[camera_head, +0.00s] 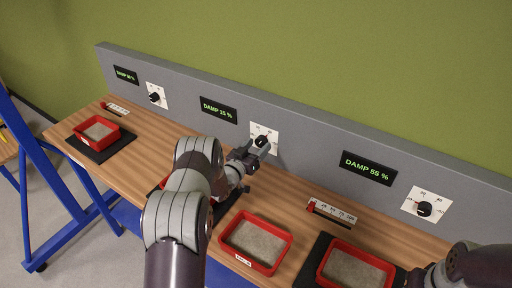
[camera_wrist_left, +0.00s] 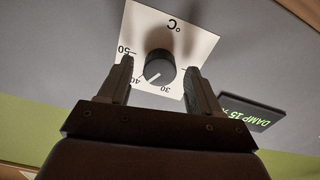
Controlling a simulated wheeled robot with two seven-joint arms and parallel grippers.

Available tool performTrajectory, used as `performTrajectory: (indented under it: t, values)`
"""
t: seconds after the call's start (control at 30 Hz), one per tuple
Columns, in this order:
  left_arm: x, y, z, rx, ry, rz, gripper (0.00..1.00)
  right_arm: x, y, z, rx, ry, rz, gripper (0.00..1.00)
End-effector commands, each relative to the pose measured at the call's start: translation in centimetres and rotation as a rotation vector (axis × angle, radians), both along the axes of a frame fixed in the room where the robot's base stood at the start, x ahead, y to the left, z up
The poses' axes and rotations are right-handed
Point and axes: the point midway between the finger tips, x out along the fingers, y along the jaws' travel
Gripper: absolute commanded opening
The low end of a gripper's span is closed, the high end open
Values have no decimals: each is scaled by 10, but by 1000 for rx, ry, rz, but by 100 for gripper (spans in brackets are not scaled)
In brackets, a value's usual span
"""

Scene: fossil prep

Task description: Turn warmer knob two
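The middle warmer knob (camera_head: 261,141), black on a white dial plate (camera_head: 267,134), is on the grey back panel right of the "DAMP 15 %" display (camera_head: 219,110). My left gripper (camera_head: 252,150) is right in front of it. In the left wrist view the knob (camera_wrist_left: 160,67) appears between the two fingertips of the left gripper (camera_wrist_left: 160,78), which are open with a gap on each side. The knob's white pointer line is near the 40 mark. My right arm (camera_head: 470,266) shows at the lower right; its fingers are not clear.
Other knobs are at the left (camera_head: 155,97) and right (camera_head: 424,209) of the panel. Red trays of grey grit stand on the wooden bench, one at left (camera_head: 119,132), one at centre (camera_head: 289,240), one on a dark mat at right. One is mostly behind my left arm.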

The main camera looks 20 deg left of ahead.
Motion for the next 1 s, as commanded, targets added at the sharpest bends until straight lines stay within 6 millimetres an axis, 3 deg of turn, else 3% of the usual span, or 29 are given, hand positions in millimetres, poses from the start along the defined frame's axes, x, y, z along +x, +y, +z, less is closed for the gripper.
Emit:
performTrajectory:
  t: [0.03, 0.13, 0.17, 0.57, 1.0]
  values:
    - [0, 0, 0, 0, 0, 0, 46, 0, 0, 0, 0, 0, 0, 43]
    - [0, 0, 0, 0, 0, 0, 14, 0, 0, 0, 0, 0, 0, 43]
    - [0, 0, 0, 0, 0, 0, 9, 0, 0, 0, 0, 0, 0, 43]
    - [0, 0, -1, -68, 7, -1, 10, 0, 0, -6, 0, 0, 0, 43]
    - [0, 0, -2, -428, 59, 0, 10, 0, 0, -28, 0, 0, 0, 43]
